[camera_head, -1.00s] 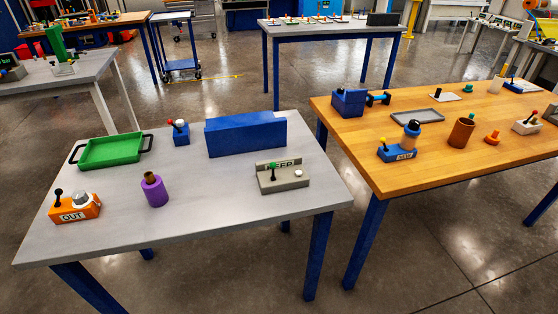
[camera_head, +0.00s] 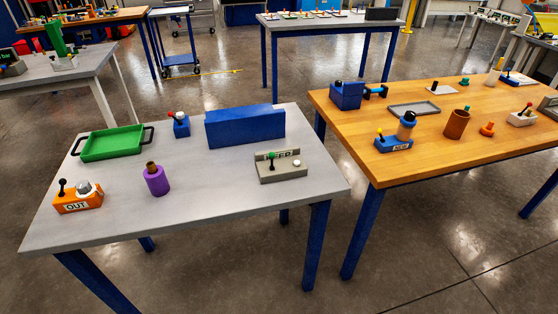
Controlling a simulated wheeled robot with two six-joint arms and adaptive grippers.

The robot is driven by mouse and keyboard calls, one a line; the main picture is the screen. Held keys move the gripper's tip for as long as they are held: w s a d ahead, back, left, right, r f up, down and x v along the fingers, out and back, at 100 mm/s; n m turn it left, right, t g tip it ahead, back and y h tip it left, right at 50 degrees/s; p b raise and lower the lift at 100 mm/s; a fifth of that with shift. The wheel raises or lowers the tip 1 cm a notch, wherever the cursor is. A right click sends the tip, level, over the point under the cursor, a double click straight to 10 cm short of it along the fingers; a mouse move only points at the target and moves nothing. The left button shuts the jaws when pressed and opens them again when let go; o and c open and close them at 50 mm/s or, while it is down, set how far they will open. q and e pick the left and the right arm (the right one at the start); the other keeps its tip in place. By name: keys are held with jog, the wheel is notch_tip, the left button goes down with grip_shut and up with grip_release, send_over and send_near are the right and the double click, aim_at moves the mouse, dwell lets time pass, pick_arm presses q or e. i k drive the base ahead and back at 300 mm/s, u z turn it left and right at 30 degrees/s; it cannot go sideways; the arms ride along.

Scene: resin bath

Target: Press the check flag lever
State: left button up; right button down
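No label reading "check" is legible, so I cannot tell which lever is the check flag lever. On the grey table, an orange box (camera_head: 78,200) marked OUT has a black-knobbed lever (camera_head: 62,186) and a silver dome. A grey box (camera_head: 281,169) at the table's right has a green-knobbed lever (camera_head: 271,160), a white button and a partly covered label. A small blue box (camera_head: 181,128) at the back carries red and white knobs. On the wooden table, a blue box (camera_head: 393,144) marked NEW has a yellow-knobbed lever (camera_head: 379,133). Neither gripper is in view.
The grey table (camera_head: 215,205) also bears a green tray (camera_head: 112,145), a purple cylinder (camera_head: 156,181) and a long blue block (camera_head: 245,128). The wooden table (camera_head: 440,163) stands to the right, with a narrow floor gap between. Open floor (camera_head: 420,255) lies at the front right.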

aim_at(271, 155)
jog(key=z, duration=1.75)
jog(key=i, duration=2)
jog(key=u, duration=2.95)
